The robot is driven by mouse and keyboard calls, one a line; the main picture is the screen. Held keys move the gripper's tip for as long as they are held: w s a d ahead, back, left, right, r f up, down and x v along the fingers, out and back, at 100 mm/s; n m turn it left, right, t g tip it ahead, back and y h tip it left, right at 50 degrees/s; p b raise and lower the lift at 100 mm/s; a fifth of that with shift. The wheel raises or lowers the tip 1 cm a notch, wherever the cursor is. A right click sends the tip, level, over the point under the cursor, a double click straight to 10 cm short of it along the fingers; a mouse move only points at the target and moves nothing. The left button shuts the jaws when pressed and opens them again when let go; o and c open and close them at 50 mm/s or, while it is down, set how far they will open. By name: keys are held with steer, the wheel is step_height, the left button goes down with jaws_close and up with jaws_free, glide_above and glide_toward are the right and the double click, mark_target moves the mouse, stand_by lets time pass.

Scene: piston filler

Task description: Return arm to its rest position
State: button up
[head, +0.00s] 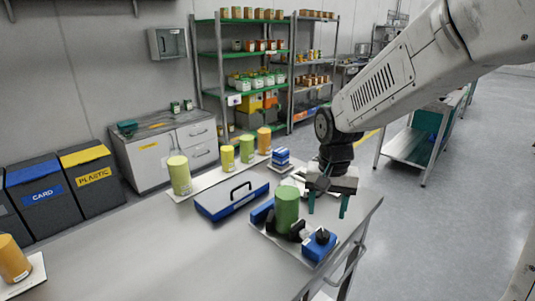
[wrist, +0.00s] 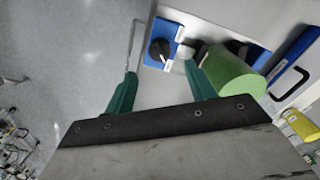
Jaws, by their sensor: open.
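My gripper (head: 327,205) hangs from the white arm above the right end of the steel table, and its two green fingers are apart. In the wrist view my gripper (wrist: 160,85) shows open, with nothing between the fingers. A green cylinder (head: 286,208) stands in a piston filler station to the left of my gripper; it also shows in the wrist view (wrist: 233,78). The blue box with a black knob (head: 319,244) sits at the front of that station, and in the wrist view the blue knob box (wrist: 162,45) lies beyond the fingers.
A blue case with a black handle (head: 232,200) lies on the steel table (head: 150,262). Several yellow-green and orange cylinders, such as this yellow one (head: 179,175), stand behind it. An orange cylinder (head: 14,259) is at far left. Open floor (head: 440,225) lies right of the table.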

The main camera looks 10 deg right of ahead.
steer(key=s+d+r+n, duration=0.1)
steer(key=s+r, duration=0.2)
steer(key=s, duration=0.4)
steer(key=s+d+r+n+t, duration=0.1)
steer(key=s+r+n, duration=0.1)
steer(key=s, duration=0.6)
steer(key=s+d+r+n, duration=0.1)
steer(key=s+r, duration=0.3)
steer(key=s, duration=0.3)
steer(key=shift+s+r+n, duration=0.15)
steer(key=shift+s+n, duration=0.05)
steer(key=shift+n, duration=0.2)
steer(key=shift+c, duration=0.3)
